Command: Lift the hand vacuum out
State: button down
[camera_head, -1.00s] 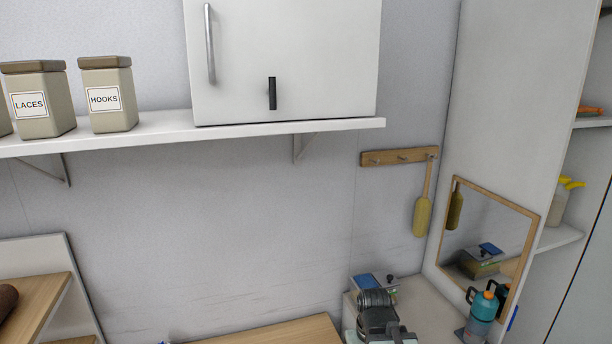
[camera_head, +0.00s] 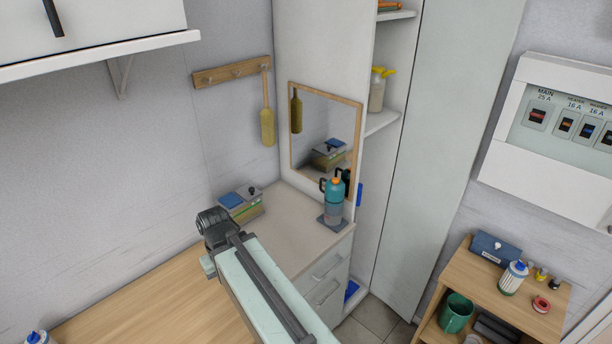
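No hand vacuum that I can make out for sure is in view, and no washtub basin shows. A teal bottle-shaped thing (camera_head: 333,203) with a black handle and an orange top stands upright on a dark pad on the counter by the mirror; I cannot tell exactly what it is. My arm rises from the bottom centre, pale with a dark joint at its upper end. My gripper's fingers do not show.
A wooden worktop (camera_head: 150,305) lies at lower left. A drawer counter (camera_head: 300,230) holds a box (camera_head: 241,206) and stands below a mirror (camera_head: 325,130). At right, a wooden shelf unit (camera_head: 505,300) holds a green mug (camera_head: 456,313) and small items, below a fuse box (camera_head: 560,125).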

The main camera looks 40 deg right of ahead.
aim_at(332, 218)
jog(key=u, duration=0.25)
jog(key=k, duration=2.05)
jog(key=z, duration=0.95)
jog(key=i, duration=1)
jog(key=u, duration=0.05)
